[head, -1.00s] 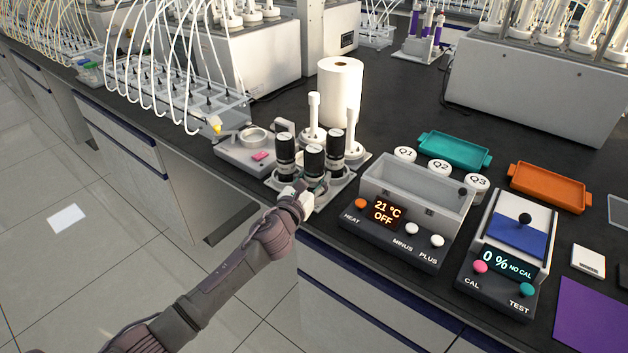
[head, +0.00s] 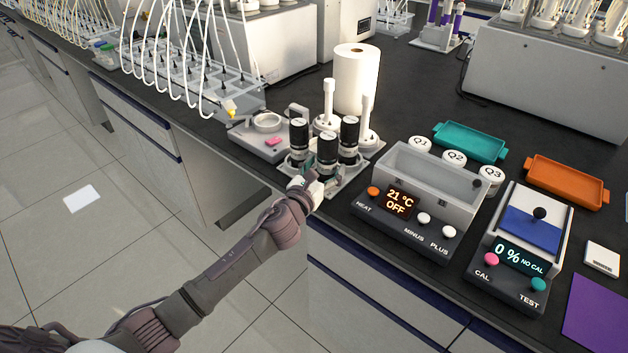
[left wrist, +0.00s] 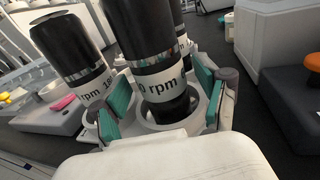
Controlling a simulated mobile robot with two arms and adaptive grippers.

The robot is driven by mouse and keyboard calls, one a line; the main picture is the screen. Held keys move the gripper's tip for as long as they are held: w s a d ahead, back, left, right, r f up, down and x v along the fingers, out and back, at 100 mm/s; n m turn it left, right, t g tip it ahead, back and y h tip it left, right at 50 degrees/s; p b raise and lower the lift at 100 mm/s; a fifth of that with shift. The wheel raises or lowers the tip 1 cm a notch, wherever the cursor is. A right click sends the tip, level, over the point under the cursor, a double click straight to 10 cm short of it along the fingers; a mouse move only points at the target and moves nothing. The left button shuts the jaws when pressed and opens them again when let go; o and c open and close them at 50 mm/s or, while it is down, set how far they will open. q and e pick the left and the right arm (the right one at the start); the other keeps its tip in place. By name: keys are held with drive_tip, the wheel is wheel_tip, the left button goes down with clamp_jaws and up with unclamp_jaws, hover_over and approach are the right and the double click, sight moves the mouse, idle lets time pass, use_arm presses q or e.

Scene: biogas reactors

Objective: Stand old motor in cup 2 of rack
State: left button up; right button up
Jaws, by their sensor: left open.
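Three black cylindrical motors with white label bands stand upright in the rack (head: 350,178). They are the left one (head: 299,138), the front one (head: 327,152) and the right one (head: 349,137). I cannot tell which is the old motor, nor read any cup numbers. My left gripper (head: 317,180) is low at the front motor. In the left wrist view, its teal-padded fingers (left wrist: 162,92) are open on either side of that motor (left wrist: 150,45), which stands in a round white cup (left wrist: 158,122). The left motor (left wrist: 72,52) is beside it. My right gripper is not in view.
Two white stands (head: 328,105) and a paper roll (head: 357,80) are behind the motors. A grey device with a pink piece (head: 274,140) is to the left. The heater box (head: 420,205) is close on the right. The bench's front edge is just below the gripper.

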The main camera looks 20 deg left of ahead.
use_arm(q)
drive_tip(key=s+a, duration=0.1)
drive_tip(key=s, duration=0.9)
drive_tip(key=s+a+f+n+g+y, duration=0.15)
drive_tip(key=s+f+n+g, duration=0.35)
drive_tip(key=f, duration=0.7)
drive_tip(key=s+a+f+n, duration=0.3)
drive_tip(key=f+n, duration=0.3)
drive_tip(key=f, duration=0.6)
drive_tip(key=s+a+f+n+g+y, duration=0.15)
drive_tip(key=s+f+n+g, duration=0.35)
drive_tip(key=f, duration=0.7)
drive_tip(key=s+f+n+g, duration=0.3)
drive_tip(key=s+f+n, duration=0.8)
drive_tip(key=s+f, duration=0.6)
drive_tip(key=s+d+f+n+g, duration=0.1)
drive_tip(key=s+n, duration=0.3)
drive_tip(key=s, duration=0.5)
drive_tip(key=s+d+f+n+g, duration=0.2)
drive_tip(key=s+n, duration=0.2)
drive_tip(key=s, duration=0.6)
drive_tip(key=shift+s+d+g+h, duration=0.2)
drive_tip(key=shift+d+g+h, duration=0.1)
drive_tip(key=shift+g+h, duration=0.1)
drive_tip(key=shift+r, duration=0.1)
